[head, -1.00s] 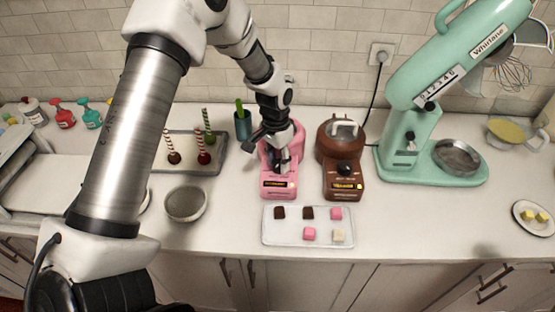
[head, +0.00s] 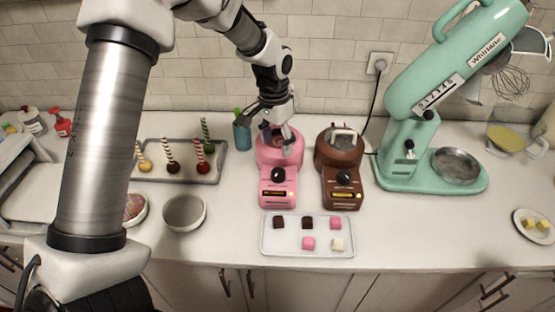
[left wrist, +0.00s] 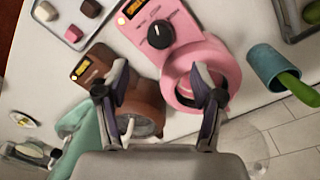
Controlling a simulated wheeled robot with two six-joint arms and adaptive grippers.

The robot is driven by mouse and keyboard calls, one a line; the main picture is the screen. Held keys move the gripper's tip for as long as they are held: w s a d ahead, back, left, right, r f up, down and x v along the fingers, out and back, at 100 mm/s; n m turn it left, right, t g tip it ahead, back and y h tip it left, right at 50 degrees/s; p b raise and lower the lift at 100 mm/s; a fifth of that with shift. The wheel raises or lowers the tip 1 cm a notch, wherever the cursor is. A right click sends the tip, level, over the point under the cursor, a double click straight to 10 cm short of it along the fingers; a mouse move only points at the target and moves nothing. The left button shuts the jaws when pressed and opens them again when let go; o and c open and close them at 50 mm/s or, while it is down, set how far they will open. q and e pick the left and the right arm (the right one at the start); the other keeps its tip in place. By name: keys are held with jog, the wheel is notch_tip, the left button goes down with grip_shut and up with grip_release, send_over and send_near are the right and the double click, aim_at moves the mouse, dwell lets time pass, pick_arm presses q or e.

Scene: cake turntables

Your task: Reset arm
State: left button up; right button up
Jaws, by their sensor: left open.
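My left gripper (head: 277,125) is open and empty above the pink melting pot (head: 278,191) in the head view. In the left wrist view its two fingers (left wrist: 160,95) are spread wide, one over the pink pot (left wrist: 185,45) and one over the brown melting pot (left wrist: 95,67). The brown pot (head: 342,187) stands right of the pink one in the head view, with a light handle-like piece on top. I cannot tell whether a finger touches the pink pot's rim. My right gripper is not in view.
A white tray (head: 270,249) with several small cubes lies in front of the pots. A tray of cake pops (head: 210,175) and an empty bowl (head: 184,212) are to the left. A teal cup (head: 242,135) stands behind. A mint stand mixer (head: 408,165) is on the right.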

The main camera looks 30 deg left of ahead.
pick_arm(q)
notch_tip(320, 180, up, 2)
jog(key=shift+a+r, duration=0.1)
dwell(0.4)
